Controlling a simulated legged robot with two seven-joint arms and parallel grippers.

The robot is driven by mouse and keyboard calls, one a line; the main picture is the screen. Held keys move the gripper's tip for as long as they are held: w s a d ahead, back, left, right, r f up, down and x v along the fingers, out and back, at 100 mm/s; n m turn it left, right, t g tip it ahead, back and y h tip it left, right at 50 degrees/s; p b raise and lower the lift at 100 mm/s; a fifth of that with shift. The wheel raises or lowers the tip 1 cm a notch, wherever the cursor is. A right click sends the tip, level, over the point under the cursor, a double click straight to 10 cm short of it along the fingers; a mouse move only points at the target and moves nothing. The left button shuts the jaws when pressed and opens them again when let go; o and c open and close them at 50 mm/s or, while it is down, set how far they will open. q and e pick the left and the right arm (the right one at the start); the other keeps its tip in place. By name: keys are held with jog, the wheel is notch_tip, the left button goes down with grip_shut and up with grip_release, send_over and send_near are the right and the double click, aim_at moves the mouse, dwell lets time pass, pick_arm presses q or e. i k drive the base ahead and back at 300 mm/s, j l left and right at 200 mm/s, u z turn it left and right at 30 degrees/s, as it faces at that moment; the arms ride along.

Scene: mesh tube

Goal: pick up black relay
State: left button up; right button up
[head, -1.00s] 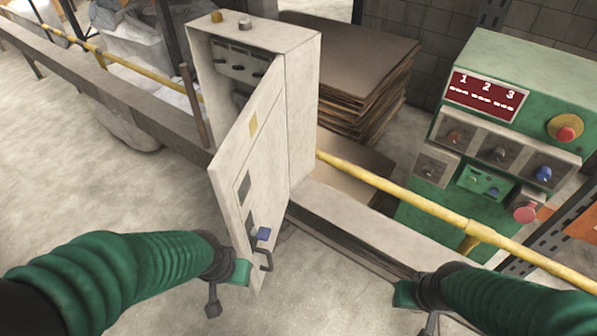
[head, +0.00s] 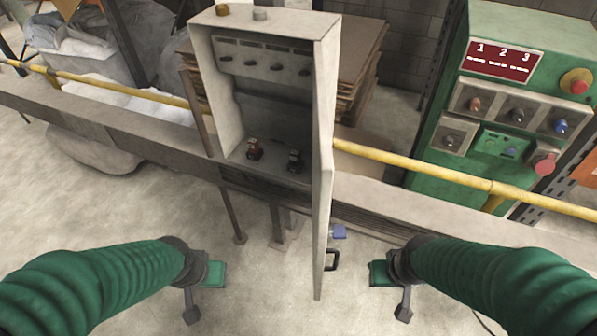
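The black relay (head: 295,161) stands on the floor of the open grey cabinet (head: 222,80), at the right, close to the door. A red relay (head: 254,149) stands to its left. The cabinet door (head: 323,170) is swung open toward me and seen nearly edge-on, with a black handle (head: 331,261) low on it. My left gripper (head: 205,285) is in front of the cabinet, low and left, apart from everything. My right gripper (head: 388,285) is low and right of the door, also empty. The finger gap of neither gripper shows clearly.
A yellow rail (head: 430,171) and a grey beam (head: 120,134) run behind and beside the cabinet. A green control panel (head: 450,158) stands at the right. Stacked brown sheets (head: 362,75) are behind the cabinet. The open door stands between my two grippers.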

aim_at(295, 155)
jog(key=k+j+z, duration=0.3)
jog(key=j, duration=0.3)
jog(key=i+j, duration=0.15)
jog(key=j, duration=0.2)
jog(key=i+j+z, duration=0.15)
jog(key=j, duration=0.2)
jog(key=i+j, duration=0.1)
jog(key=j, duration=0.3)
jog(key=i+j+z, duration=0.1)
jog(key=j, duration=0.25)
jog(key=i+j+z, duration=0.1)
jog(key=j, duration=0.3)
jog(key=i+j+z, duration=0.3)
jog(key=i+j, duration=0.75)
jog(key=j, duration=0.1)
